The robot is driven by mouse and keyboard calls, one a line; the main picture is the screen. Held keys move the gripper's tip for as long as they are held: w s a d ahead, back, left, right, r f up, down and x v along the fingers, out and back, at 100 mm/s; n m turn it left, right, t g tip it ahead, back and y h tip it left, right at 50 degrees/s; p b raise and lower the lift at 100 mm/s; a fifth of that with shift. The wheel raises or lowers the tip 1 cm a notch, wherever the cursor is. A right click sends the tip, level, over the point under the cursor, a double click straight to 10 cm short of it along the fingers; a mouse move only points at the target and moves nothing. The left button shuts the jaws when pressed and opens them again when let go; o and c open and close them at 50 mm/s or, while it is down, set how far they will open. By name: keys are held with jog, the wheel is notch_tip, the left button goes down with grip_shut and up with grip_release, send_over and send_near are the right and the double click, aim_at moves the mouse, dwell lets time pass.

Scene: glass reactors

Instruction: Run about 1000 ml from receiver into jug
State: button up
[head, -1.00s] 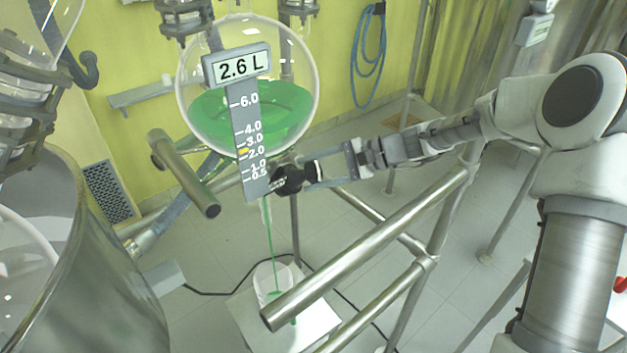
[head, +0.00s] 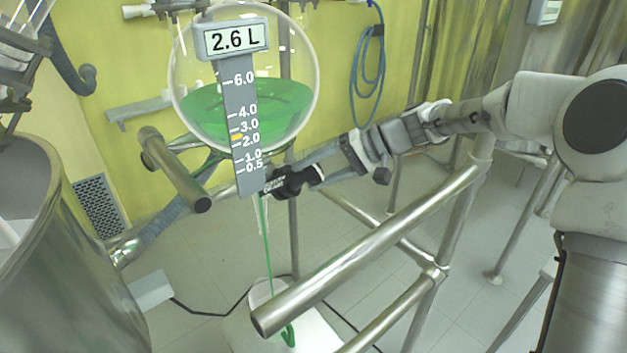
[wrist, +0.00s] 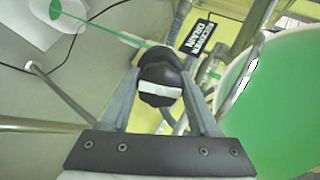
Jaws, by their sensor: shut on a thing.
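The receiver (head: 283,105) is a round glass flask with green liquid in its lower half; its display (head: 235,39) reads 2.6 L. An orange mark on the scale (head: 238,95) sits between 2.0 and 3.0. My gripper (head: 291,182) is shut on the black drain valve knob (wrist: 158,72) below the receiver. The rail hides much of the jug. In the wrist view the stream (wrist: 105,30) reaches green liquid in the jug (wrist: 47,20).
A steel rail (head: 370,250) crosses in front of the jug, below my arm. A large steel vessel (head: 70,250) stands at left. A black cable (head: 200,311) lies on the floor. A blue hose (head: 367,80) hangs on the yellow wall. Open floor shows at right.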

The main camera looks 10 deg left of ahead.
jog(key=shift+n+b, duration=0.3)
jog(key=shift+n, duration=0.3)
jog(key=o, duration=1.4)
jog(key=p+v, duration=0.1)
jog(key=v, duration=0.6)
jog(key=shift+d+r, duration=0.2)
jog(key=shift+d, duration=0.05)
